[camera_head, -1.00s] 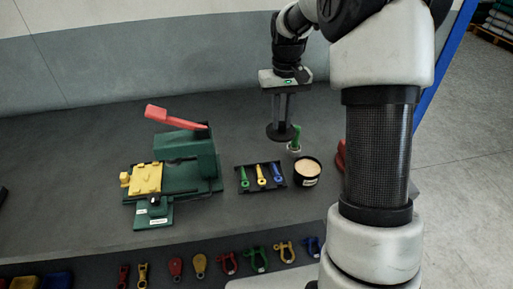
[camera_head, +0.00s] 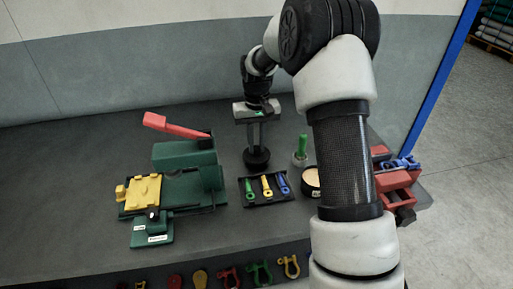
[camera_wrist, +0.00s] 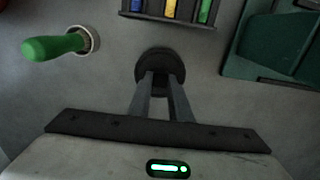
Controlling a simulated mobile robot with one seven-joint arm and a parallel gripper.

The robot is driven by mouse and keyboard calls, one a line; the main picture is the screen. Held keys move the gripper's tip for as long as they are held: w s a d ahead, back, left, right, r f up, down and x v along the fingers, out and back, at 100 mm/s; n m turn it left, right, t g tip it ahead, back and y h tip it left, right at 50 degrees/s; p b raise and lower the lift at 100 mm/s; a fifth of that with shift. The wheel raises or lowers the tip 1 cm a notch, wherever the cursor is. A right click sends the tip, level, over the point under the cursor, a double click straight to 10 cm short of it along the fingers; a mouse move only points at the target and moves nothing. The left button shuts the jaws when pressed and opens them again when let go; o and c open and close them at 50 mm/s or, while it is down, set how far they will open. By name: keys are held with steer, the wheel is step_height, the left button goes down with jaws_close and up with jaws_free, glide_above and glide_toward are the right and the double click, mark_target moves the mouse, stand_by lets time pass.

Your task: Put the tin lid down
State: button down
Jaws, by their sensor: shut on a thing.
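My gripper (camera_head: 257,147) is shut on the dark round tin lid (camera_head: 256,160), holding it by its middle. The lid is level, low over or on the bench behind the small tool tray; I cannot tell whether it touches the bench. In the wrist view the lid (camera_wrist: 158,62) shows as a dark disc at the tips of my gripper (camera_wrist: 160,80). The open tin (camera_head: 311,190) with pale contents stands to the right, partly hidden by my arm.
A black tray (camera_head: 268,203) holds green, yellow and blue tools in front of the lid. A green-handled brush (camera_head: 302,147) stands to the right. A green machine (camera_head: 185,160) with a red lever is at left. A red rack (camera_head: 395,180) is far right. Bench behind is clear.

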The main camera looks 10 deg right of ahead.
steer(key=shift+f, duration=0.6)
steer(key=shift+f, duration=0.15)
steer(key=c, duration=1.6)
jaws_free()
